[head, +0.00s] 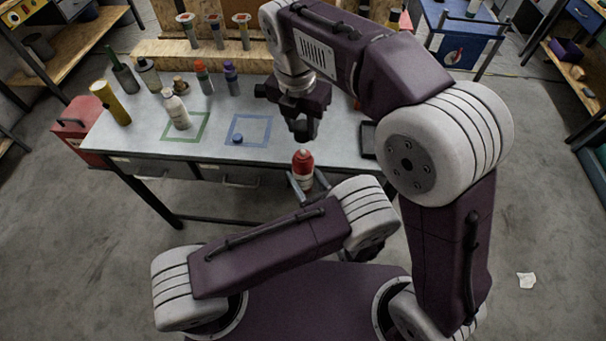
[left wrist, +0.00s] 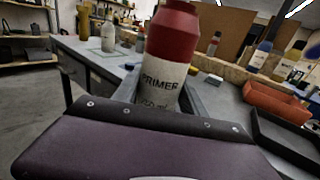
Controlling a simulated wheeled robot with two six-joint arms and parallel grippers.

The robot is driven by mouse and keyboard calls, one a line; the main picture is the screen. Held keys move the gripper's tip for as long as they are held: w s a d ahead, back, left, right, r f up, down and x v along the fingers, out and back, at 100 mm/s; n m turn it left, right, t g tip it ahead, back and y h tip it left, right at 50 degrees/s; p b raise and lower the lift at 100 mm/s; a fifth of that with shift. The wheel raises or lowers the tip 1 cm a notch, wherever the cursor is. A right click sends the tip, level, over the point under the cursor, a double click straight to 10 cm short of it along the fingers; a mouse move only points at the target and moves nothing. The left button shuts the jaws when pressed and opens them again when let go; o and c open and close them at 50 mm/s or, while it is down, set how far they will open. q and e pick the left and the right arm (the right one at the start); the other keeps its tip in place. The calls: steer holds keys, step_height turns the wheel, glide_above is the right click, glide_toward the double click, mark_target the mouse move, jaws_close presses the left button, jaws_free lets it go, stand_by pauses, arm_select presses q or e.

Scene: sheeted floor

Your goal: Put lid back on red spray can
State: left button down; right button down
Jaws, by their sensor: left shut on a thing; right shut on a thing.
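The red spray can (head: 303,168) has a red top and a white label reading PRIMER. It is upright in the head view and slightly tilted in the left wrist view (left wrist: 168,50), where its top is cut off. My left gripper (head: 302,182) is shut around its lower body, in front of the table's edge. My right gripper (head: 304,130) is directly above the can, pointing down, with its fingers shut. What it holds, likely the lid, is mostly hidden by the dark fingers. A small gap shows between the right fingertips and the can's pale nozzle.
The table (head: 215,150) carries a green square outline, a blue outline with a small blue cap (head: 237,138), a white bottle (head: 176,110), a yellow can (head: 110,103) and other bottles. A dark tray (head: 368,140) and an orange bin (left wrist: 277,101) are to the right.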

mark_target(303, 150)
steer(key=shift+w, duration=0.1)
steer(key=shift+f, duration=2.05)
steer(key=shift+f, duration=0.85)
steer(key=shift+f, duration=0.6)
steer(key=c, duration=0.9)
jaws_free()
steer(key=r, duration=0.4)
steer(key=s+r, duration=0.1)
steer(key=r, duration=0.7)
steer(key=shift+s+a, duration=0.35)
